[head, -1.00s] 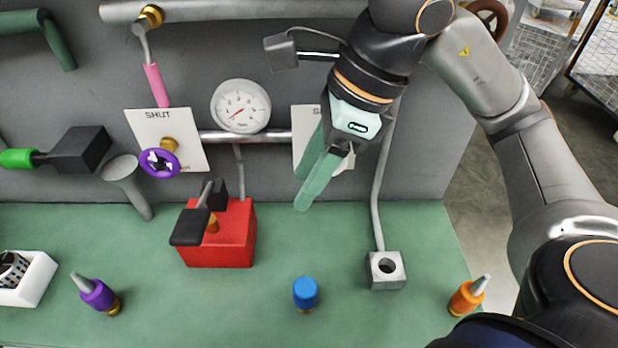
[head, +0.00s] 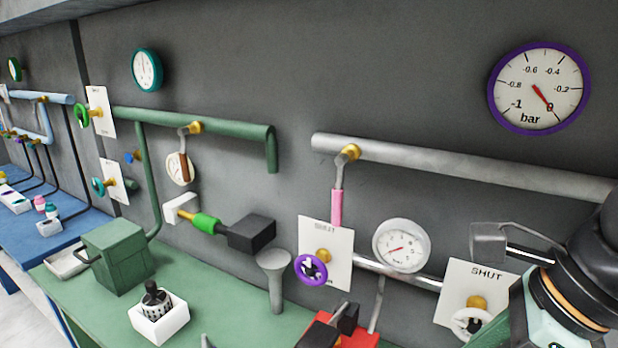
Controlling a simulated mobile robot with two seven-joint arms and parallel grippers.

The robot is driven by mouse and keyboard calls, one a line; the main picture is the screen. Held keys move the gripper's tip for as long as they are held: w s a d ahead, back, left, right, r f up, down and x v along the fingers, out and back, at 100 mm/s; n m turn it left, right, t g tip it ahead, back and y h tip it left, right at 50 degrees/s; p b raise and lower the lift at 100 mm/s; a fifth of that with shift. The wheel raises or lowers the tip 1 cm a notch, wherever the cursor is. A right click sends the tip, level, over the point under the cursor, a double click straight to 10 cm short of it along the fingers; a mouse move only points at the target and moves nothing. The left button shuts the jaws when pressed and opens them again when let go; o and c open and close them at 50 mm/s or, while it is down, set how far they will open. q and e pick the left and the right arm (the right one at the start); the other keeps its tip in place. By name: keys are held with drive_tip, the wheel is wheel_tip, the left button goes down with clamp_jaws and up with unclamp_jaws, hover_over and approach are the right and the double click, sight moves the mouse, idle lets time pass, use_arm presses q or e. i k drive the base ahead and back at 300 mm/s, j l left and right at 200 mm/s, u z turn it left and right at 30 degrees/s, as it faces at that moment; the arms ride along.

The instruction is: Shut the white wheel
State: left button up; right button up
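The white wheel (head: 470,322) is at the bottom right of the head view, on a brass stem in front of a white plate (head: 462,278) marked SHUT. Its lower right part is hidden by my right gripper. My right gripper (head: 491,333) comes in from the right edge, with a green finger overlapping the wheel in the picture. I cannot tell whether it touches the wheel. The fingertips are mostly hidden or cut off by the bottom edge, so its opening is unclear. My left gripper is not in view.
A purple wheel (head: 310,269) with its own plate is to the left, under a pink-handled lever (head: 337,206). A small gauge (head: 401,246) sits between the plates. A grey pipe (head: 470,166) runs above. A red box (head: 352,340) and a funnel (head: 274,278) stand below.

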sight(474, 324)
drive_tip(key=k, duration=0.9)
